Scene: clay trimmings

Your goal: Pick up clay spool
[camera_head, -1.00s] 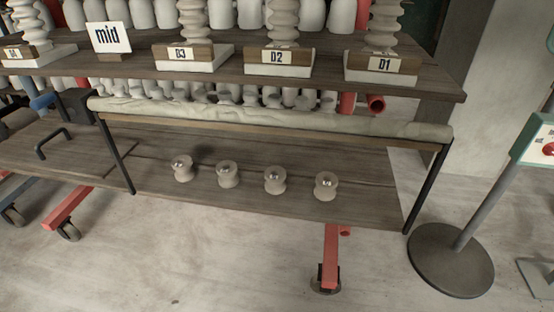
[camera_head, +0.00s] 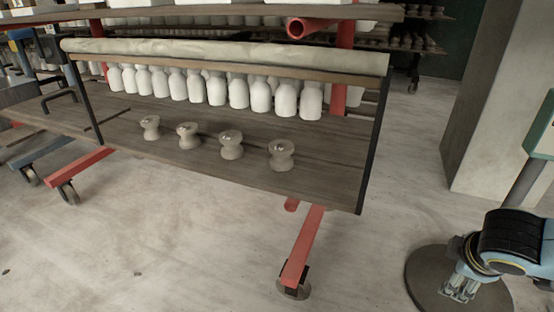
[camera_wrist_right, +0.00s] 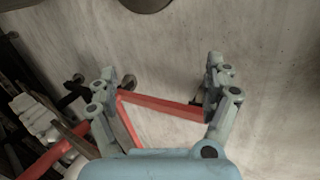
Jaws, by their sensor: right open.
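Several small grey clay spools stand upright in a slanting row on the lower wooden shelf in the head view: the leftmost spool (camera_head: 150,127), a second spool (camera_head: 188,135), a third spool (camera_head: 231,145) and the rightmost spool (camera_head: 282,155). My right gripper (camera_head: 458,290) is at the lower right of the head view, well away from the spools, in front of a round stand base. In the right wrist view, my right gripper (camera_wrist_right: 162,90) is open and empty, its fingers apart above the floor. My left gripper is not in view.
A clay-coloured roll (camera_head: 225,57) lies along the bar over the lower shelf (camera_head: 330,186). White bottles (camera_head: 261,95) stand behind the spools. A red cart leg (camera_head: 303,247) reaches forward. A round stand base (camera_head: 425,280) is at the right. The floor between is open.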

